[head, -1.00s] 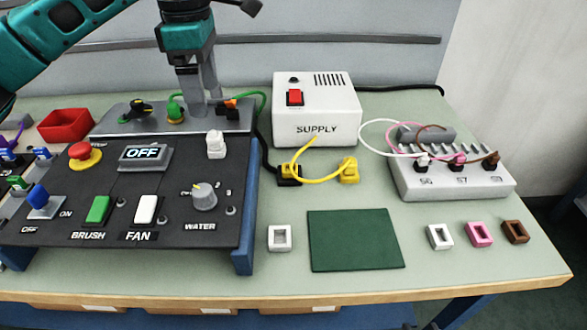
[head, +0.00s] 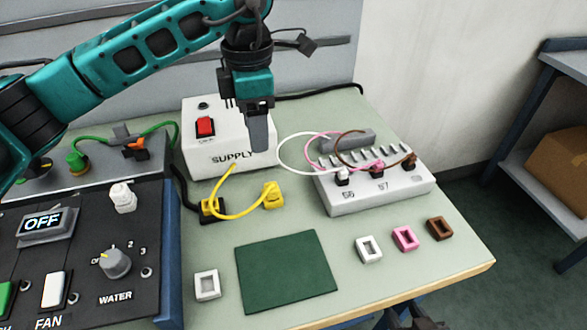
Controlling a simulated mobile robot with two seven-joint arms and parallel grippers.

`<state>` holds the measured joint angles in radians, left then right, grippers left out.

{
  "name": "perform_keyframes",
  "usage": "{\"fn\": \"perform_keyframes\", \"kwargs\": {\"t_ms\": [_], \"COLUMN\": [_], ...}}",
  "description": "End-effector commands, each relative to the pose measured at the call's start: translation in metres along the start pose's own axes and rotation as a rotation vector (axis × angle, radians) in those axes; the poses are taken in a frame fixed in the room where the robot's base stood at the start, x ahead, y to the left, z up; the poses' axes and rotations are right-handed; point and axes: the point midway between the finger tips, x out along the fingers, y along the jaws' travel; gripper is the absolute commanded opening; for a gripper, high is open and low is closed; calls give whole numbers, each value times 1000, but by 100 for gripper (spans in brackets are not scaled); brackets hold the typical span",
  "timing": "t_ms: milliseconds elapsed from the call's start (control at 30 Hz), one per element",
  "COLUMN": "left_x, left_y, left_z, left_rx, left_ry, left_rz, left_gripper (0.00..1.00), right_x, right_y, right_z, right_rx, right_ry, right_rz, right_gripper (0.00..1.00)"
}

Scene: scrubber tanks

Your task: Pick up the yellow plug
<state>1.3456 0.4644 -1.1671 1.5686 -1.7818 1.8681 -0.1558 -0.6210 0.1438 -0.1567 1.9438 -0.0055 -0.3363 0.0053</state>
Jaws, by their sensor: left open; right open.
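The yellow plug (head: 273,195) sits on the bench in front of the white SUPPLY box. A yellow cable (head: 238,214) loops from it to a black connector with yellow on it (head: 211,208) at its left. My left gripper (head: 259,148) points down in front of the SUPPLY box, above and behind the yellow plug in the picture. It appears apart from the plug and holds nothing I can see; its fingers overlap in this view. My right gripper (head: 412,319) shows only as a dark part below the bench's front edge.
The SUPPLY box (head: 225,139) stands behind the plug. A grey terminal block (head: 375,193) with white, pink and brown leads is to the right. A green mat (head: 287,271) and several small square pieces lie in front. The control panel (head: 85,260) is at left.

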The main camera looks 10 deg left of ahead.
Motion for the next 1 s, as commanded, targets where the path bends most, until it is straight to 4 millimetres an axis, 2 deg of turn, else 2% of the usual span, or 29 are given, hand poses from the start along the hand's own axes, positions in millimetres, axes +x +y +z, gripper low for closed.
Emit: {"fn": "perform_keyframes", "kwargs": {"t_ms": [133, 433, 733, 1000], "left_x": [11, 64, 90, 128], "left_y": [-8, -8, -9, -10], "left_z": [12, 12, 12, 13], "left_rx": [-14, -15, -13, -14], "left_ry": [-1, 0, -1, -1], "left_rz": [-3, -3, -2, -2], "left_gripper": [56, 56, 56, 56], "right_x": [-2, -4, -5, -7], "right_y": [1, -3, -4, -4], "right_z": [-3, 0, -1, -4], "right_rx": [-1, 0, 1, 1], "right_ry": [3, -8, -10, -10], "right_rz": [1, -6, -7, -7], "right_gripper": [43, 43, 43, 43]}}
